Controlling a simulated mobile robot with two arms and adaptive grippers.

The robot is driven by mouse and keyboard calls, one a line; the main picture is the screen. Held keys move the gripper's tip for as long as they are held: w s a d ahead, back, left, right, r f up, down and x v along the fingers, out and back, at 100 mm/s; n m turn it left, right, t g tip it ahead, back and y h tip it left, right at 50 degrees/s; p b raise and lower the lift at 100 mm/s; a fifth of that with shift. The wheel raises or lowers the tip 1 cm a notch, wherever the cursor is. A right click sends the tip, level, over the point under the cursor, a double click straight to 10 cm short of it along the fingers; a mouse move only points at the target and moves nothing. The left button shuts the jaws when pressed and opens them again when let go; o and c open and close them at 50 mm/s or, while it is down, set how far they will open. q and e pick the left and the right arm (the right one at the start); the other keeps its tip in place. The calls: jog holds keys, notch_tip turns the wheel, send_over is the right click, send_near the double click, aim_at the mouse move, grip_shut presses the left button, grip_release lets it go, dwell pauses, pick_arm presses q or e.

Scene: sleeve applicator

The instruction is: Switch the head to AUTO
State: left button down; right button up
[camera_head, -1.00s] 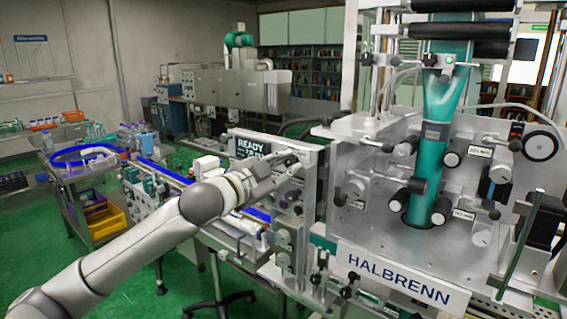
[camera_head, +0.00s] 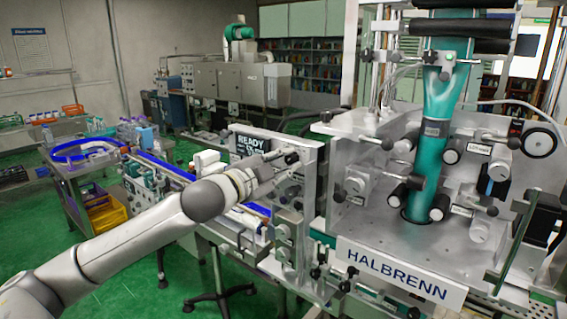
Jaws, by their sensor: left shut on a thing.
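The applicator head is the large grey machine with the HALBRENN plate (camera_head: 398,277) on its front and a teal sleeve (camera_head: 432,120) running down through it. A control panel (camera_head: 308,165) stands on its left side, with a dark READY screen (camera_head: 252,146) and several knobs. My left arm reaches in from the lower left. My left gripper (camera_head: 291,158) is at the panel, just right of the screen, shut on a small dark knob there. The gripper covers most of the knob, so its setting cannot be read. My right gripper is not in view.
A conveyor (camera_head: 165,168) runs behind my left arm toward the back left. A cart with a blue-rimmed round tray (camera_head: 82,153) and a yellow bin (camera_head: 108,217) stands at the far left. Black rollers and knobs stick out of the machine. Green floor is open at lower left.

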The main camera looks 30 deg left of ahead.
aim_at(288, 162)
pick_arm(q)
jog(key=c, duration=1.3)
grip_release()
jog(key=shift+o, duration=0.2)
jog(key=shift+s+a+f, duration=0.1)
jog(key=shift+s+a, duration=0.05)
jog(key=shift+s, duration=0.35)
jog(key=shift+s+a+f, duration=0.1)
jog(key=shift+s, duration=0.4)
jog(key=shift+s+d+r, duration=0.1)
jog(key=shift+s+d, duration=0.05)
jog(key=shift+s, duration=0.45)
jog(key=s, duration=0.8)
jog(key=shift+s+a, duration=0.4)
